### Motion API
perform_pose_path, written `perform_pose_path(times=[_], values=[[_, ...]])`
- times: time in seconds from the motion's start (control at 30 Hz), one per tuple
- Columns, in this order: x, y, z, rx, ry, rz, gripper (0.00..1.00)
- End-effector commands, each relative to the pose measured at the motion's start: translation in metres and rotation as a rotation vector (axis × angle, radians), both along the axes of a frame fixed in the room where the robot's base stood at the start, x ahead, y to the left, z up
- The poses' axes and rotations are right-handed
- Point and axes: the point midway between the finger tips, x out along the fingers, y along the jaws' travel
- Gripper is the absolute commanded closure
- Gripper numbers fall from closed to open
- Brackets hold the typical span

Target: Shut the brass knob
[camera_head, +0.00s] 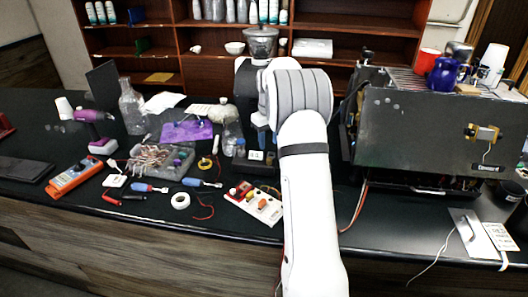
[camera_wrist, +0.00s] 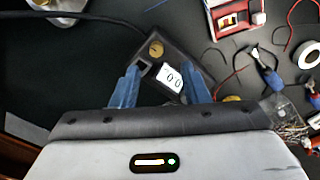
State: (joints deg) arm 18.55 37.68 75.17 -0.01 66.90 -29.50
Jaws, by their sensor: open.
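A round brass knob (camera_wrist: 156,48) sits on a dark box (camera_wrist: 180,45) in the wrist view. The box also carries a white display (camera_wrist: 171,78) reading "00" and a small dark square recess. In the head view the dark box (camera_head: 262,167) stands on the counter below my arm, with its white display (camera_head: 256,155) showing. My gripper (camera_wrist: 160,70) points down over the box with its blue fingers apart and nothing between them. The knob lies just beyond the fingertips, between their lines. I cannot tell the height between fingers and box.
A red and white device (camera_head: 256,203) lies in front of the box. A clear bottle (camera_head: 231,136) stands close by on its left. The parts tray (camera_head: 160,163) and screwdrivers are further left. A large dark machine (camera_head: 430,135) stands at right, with cables on the counter between.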

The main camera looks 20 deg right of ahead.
Motion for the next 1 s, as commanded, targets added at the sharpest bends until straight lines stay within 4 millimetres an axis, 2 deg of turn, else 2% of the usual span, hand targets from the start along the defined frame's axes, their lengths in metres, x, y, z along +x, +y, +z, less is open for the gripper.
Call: perform_pose_path(times=[0.17,0.5,0.6,0.73,0.97,1.0], values=[[0.006,-0.007,-0.013,0.002,0.006,0.004,0.59],[0.005,-0.007,-0.064,0.003,0.007,0.003,0.59],[0.005,-0.007,-0.074,0.002,0.005,0.002,0.59],[0.005,-0.007,-0.081,0.002,0.005,0.002,0.59],[0.005,-0.007,-0.082,0.001,0.004,0.002,0.59],[0.005,-0.007,-0.082,0.001,0.004,0.001,0.61]])
